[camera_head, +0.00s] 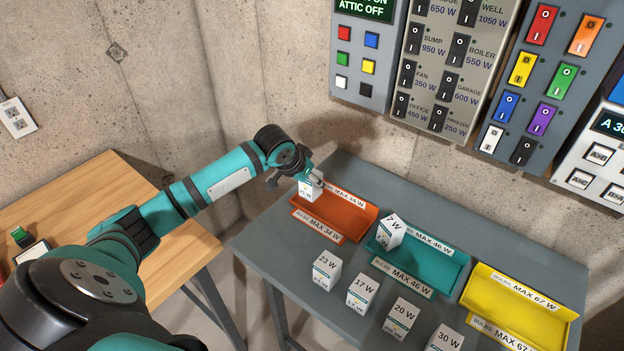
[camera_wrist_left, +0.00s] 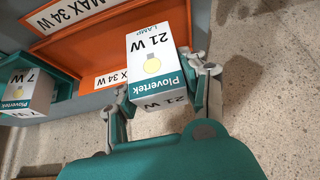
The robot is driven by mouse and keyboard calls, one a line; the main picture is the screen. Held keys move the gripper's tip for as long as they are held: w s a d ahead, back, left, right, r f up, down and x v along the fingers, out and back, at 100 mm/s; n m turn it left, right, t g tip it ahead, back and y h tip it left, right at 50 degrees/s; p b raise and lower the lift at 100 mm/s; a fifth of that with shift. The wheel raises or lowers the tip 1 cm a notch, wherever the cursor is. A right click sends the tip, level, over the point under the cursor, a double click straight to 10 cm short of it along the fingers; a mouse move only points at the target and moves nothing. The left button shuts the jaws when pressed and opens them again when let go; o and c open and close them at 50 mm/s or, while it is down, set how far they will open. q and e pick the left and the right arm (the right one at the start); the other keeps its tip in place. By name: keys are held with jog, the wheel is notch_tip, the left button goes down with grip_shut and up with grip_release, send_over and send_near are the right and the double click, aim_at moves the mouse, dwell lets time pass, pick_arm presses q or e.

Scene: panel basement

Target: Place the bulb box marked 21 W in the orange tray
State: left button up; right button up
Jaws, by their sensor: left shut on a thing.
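The bulb box marked 21 W (camera_wrist_left: 155,62) is white with a teal Plovertek band and a yellow bulb picture. My left gripper (camera_head: 312,181) is shut on it, with one finger on each side in the left wrist view (camera_wrist_left: 166,100). In the head view the box (camera_head: 308,192) is at the left end of the orange tray (camera_head: 358,208), partly hidden by the gripper. The tray is labelled MAX 34 W and also shows behind the box in the left wrist view (camera_wrist_left: 85,42). I cannot tell whether the box touches the tray floor. My right gripper is not in view.
A teal tray (camera_head: 440,270) marked MAX 46 W holds a 7 W box (camera_head: 391,232). A yellow tray (camera_head: 520,312) marked MAX 67 W stands at right. Boxes marked 23 W (camera_head: 326,269), 17 W (camera_head: 363,293), 20 W (camera_head: 401,319) and 30 W (camera_head: 445,340) stand in front.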

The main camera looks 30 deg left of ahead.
pick_arm(q)
jog(key=shift+w+a, duration=0.4)
jog(key=shift+w, duration=0.4)
jog(key=shift+w+a, duration=0.2)
jog(key=shift+w, duration=0.05)
notch_tip(320, 180, down, 3)
jog(key=shift+f+p, duration=0.2)
jog(key=shift+p, duration=0.65)
jog(key=shift+f, duration=0.3)
jog(key=o, duration=1.1)
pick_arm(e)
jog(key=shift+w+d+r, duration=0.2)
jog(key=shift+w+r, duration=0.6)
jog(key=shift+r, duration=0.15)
pick_arm(q)
jog(key=shift+o, duration=0.2)
